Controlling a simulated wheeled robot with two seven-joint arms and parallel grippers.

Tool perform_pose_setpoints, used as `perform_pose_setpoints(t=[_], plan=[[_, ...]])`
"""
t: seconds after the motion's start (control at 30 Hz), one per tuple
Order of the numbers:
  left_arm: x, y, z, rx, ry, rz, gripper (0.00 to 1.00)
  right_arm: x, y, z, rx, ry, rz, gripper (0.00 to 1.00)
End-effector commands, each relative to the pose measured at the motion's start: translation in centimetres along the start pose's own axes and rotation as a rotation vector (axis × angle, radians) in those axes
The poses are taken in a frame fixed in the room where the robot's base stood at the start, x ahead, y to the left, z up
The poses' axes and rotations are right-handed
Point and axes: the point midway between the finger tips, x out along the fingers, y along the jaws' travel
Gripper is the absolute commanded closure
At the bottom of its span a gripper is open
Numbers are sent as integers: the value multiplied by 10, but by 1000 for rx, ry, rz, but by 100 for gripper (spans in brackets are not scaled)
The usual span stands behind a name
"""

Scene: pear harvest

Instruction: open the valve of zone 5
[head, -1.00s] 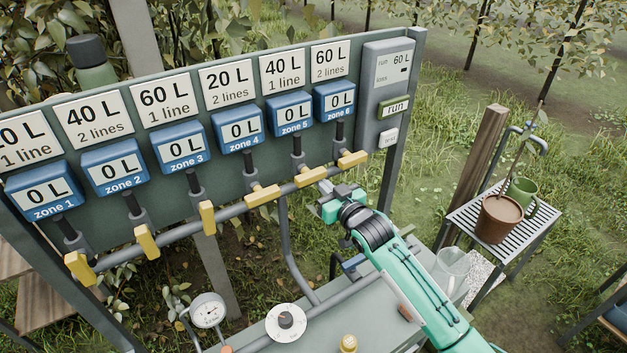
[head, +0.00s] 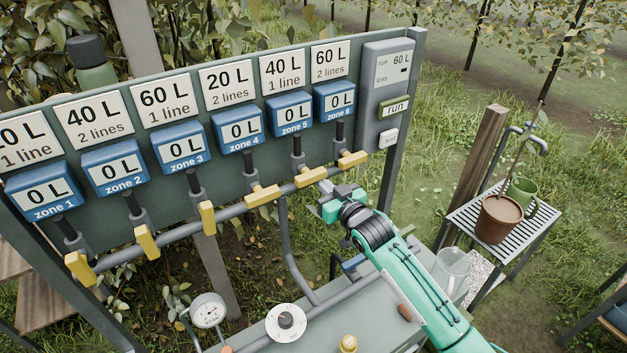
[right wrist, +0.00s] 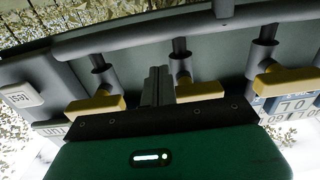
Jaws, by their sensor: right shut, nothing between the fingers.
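The zone 5 valve has a yellow handle (head: 310,177) lying crosswise to its stem, along the grey pipe, below the blue zone 5 meter (head: 290,113) that reads 0 L. My right gripper (head: 326,189) is shut and empty, its tips close to the right end of that handle. In the right wrist view, the shut fingers (right wrist: 157,86) stand between the zone 6 handle (right wrist: 95,106) and the zone 5 handle (right wrist: 199,91). They are very near the zone 5 handle; I cannot tell whether they touch it. My left gripper is not in view.
The zone 4 handle (head: 262,195) and zone 6 handle (head: 352,159) also lie along the pipe. The zone 1 to 3 handles stand more upright. A control box with a run button (head: 395,107) is at the right. A gauge (head: 208,310) and dial (head: 286,322) sit below.

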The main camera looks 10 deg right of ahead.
Motion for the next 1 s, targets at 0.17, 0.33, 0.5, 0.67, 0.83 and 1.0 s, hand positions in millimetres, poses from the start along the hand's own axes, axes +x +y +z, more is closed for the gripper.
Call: perform_pose_setpoints(t=[0.17, 0.33, 0.5, 0.67, 0.83, 1.0], plan=[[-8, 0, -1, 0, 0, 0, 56, 0, 6, -10, -2, 0, 1, 100], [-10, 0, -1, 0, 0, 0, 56, 0, 9, -12, 0, 1, 0, 100], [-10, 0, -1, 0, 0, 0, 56, 0, 9, -12, 0, 1, 0, 100], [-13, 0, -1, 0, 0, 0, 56, 0, 9, -16, 0, 2, 0, 100], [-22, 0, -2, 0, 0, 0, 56, 0, 12, -26, 0, 3, 0, 100], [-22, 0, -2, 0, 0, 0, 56, 0, 13, -27, 0, 2, 0, 100]])
